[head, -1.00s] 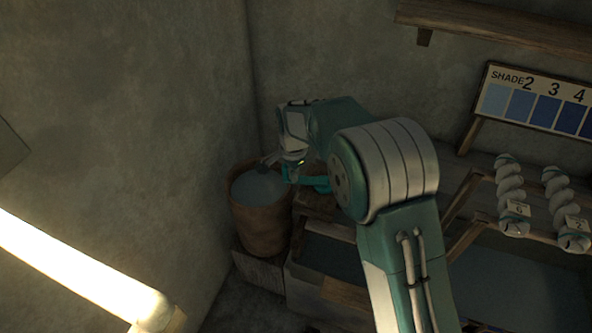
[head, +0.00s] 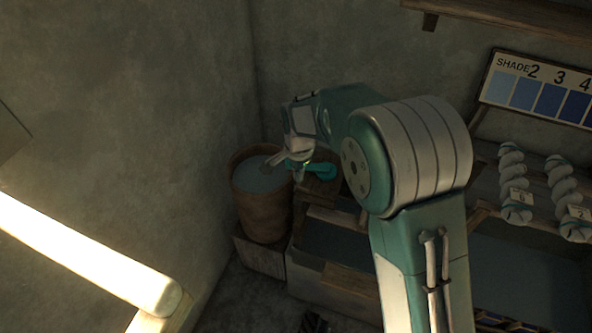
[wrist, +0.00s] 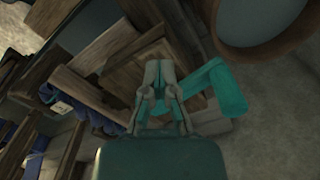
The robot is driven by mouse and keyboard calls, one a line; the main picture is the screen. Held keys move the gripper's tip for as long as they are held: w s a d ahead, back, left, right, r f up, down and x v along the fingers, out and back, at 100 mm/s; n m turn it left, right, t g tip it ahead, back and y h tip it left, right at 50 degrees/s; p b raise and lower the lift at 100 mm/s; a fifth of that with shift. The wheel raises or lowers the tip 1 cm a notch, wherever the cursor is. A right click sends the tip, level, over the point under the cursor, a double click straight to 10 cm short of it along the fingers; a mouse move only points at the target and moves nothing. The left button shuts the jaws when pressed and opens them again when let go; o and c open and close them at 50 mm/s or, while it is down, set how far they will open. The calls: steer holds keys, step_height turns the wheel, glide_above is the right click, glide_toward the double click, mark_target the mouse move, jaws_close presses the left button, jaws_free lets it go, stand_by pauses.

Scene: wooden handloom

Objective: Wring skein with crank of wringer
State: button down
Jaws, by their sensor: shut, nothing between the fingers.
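The wringer's crank shows as a bright teal bar, bent at one end, beside my fingers in the wrist view (wrist: 224,88). Part of it shows just right of my gripper in the head view (head: 320,172). My gripper (wrist: 160,66) is shut and empty; its fingers lie beside the crank, and I cannot tell whether they touch it. In the head view my gripper (head: 281,160) is by the right rim of the tub. No skein on the wringer can be made out; my arm hides part of that area.
A brown tub (head: 262,215) of greyish liquid stands in the wall corner. Two pale twisted skeins with tags, one left (head: 514,185) and one right (head: 566,200), hang at the right. A shade board (head: 540,92) stands behind. A bright pale beam (head: 80,262) crosses the lower left.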

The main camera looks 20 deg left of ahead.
steer(key=s+d, duration=0.1)
steer(key=d, duration=0.2)
steer(key=s+d, duration=0.1)
steer(key=d, duration=0.1)
steer(key=shift+s, duration=0.3)
stand_by(0.4)
steer(key=shift+s, duration=0.1)
steer(key=s+d, duration=0.7)
steer(key=d, duration=0.1)
steer(key=shift+s+d, duration=0.15)
steer(key=shift+s, duration=0.1)
stand_by(1.5)
